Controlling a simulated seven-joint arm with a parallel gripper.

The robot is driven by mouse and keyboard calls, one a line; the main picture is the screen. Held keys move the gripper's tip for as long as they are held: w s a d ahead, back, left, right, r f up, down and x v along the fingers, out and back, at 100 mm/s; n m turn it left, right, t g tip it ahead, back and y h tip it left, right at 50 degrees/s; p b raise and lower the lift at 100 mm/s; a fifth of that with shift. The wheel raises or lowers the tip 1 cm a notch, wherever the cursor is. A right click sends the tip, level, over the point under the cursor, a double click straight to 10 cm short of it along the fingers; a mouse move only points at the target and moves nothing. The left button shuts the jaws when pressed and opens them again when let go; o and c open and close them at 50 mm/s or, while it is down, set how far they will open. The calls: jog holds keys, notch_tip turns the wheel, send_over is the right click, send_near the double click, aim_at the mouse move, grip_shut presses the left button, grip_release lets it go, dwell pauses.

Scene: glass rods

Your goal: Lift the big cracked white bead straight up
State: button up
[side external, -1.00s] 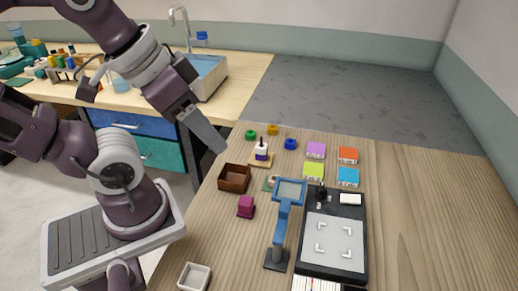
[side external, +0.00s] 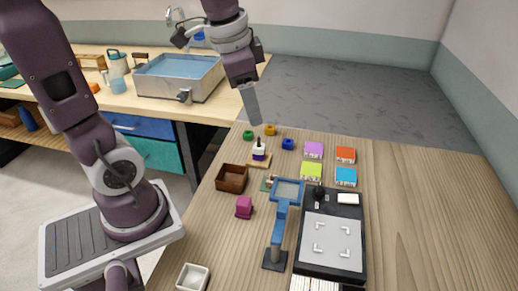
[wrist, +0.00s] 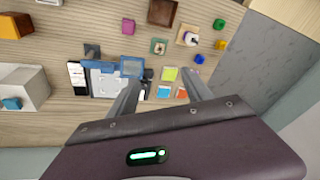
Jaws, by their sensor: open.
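A white bead-like piece (side external: 259,149) sits on an upright peg with a dark top, above a purple piece (side external: 258,157), on a small wooden base. It also shows in the wrist view (wrist: 191,39). A smaller pale round piece (wrist: 159,47) rests on a green pad, partly hidden behind the blue magnifier in the side view. No crack can be made out on either, so I cannot tell which is the cracked bead. My gripper (side external: 252,110) is open and empty, above the back of the table, apart from both pieces. Its two fingers show in the wrist view (wrist: 158,78).
A blue stand magnifier (side external: 281,215) and a black-framed board (side external: 332,240) stand in front. A brown box (side external: 231,178) and magenta block (side external: 244,207) lie left. Green, yellow and blue rings (side external: 288,144) lie behind; several coloured boxes (side external: 313,150) stand right. The far right tabletop is clear.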

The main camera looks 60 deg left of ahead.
jog(key=w+a+f+m+g, duration=0.2)
jog(key=w+a+f+m, duration=0.1)
jog(key=w+a+f, duration=0.5)
jog(key=m+g, duration=0.1)
jog(key=m, duration=0.1)
send_over(259, 143)
jog(key=shift+h, duration=0.3)
jog(key=f, duration=0.6)
jog(key=shift+w+a, duration=0.15)
jog(key=shift+a, duration=0.15)
notch_tip(259, 143, down, 9)
jog(key=shift+d+r, duration=0.1)
jog(key=shift+r, duration=0.1)
grip_shut()
